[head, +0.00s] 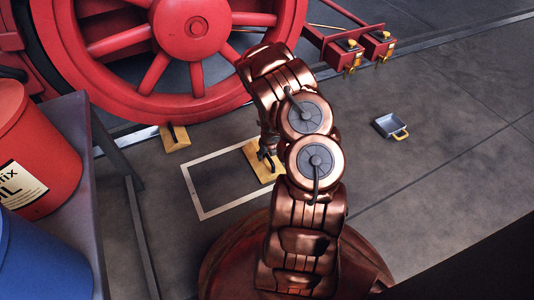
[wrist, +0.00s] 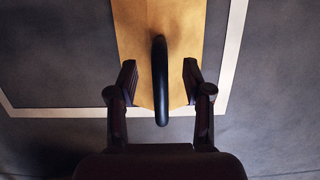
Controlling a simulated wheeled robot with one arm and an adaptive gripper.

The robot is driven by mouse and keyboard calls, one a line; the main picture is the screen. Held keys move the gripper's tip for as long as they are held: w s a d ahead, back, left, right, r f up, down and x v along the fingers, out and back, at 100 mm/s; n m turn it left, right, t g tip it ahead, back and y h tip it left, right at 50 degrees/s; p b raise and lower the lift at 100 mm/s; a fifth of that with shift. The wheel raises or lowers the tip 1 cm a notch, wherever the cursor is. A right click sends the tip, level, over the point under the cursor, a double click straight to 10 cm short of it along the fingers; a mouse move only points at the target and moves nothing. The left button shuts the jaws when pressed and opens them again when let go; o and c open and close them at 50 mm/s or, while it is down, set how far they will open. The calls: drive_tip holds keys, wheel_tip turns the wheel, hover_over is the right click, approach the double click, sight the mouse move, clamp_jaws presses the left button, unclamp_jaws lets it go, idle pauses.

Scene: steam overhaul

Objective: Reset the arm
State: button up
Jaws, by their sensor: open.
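My gripper (wrist: 160,80) is open in the wrist view, its two fingers apart on either side of a black handle (wrist: 160,60). The handle stands on a yellow wedge-shaped block (wrist: 190,25), and a gap shows between it and each finger. In the head view the yellow block (head: 253,157) lies at the right side of a white rectangle outline (head: 196,206) marked on the floor. My copper-coloured arm reaches down over it, and hides part of the block and most of the gripper.
A second yellow block (head: 174,138) sits by the rail under the big red wheel (head: 122,100). A grey pan with a yellow handle (head: 386,126) lies on the floor at right. A red drum (head: 45,140) and a blue drum (head: 35,265) stand at left. The floor at right is mostly clear.

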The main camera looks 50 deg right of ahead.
clamp_jaws()
idle(0.4)
drive_tip(key=shift+r, duration=0.15)
idle(0.5)
drive_tip(key=shift+w+p+v, duration=0.15)
drive_tip(key=shift+p+v, duration=0.55)
drive_tip(key=shift+w+p+v, duration=0.15)
drive_tip(key=shift+p+v, duration=0.5)
drive_tip(key=shift+v, duration=0.05)
drive_tip(key=shift+d+r, duration=0.1)
drive_tip(key=shift+d, duration=0.05)
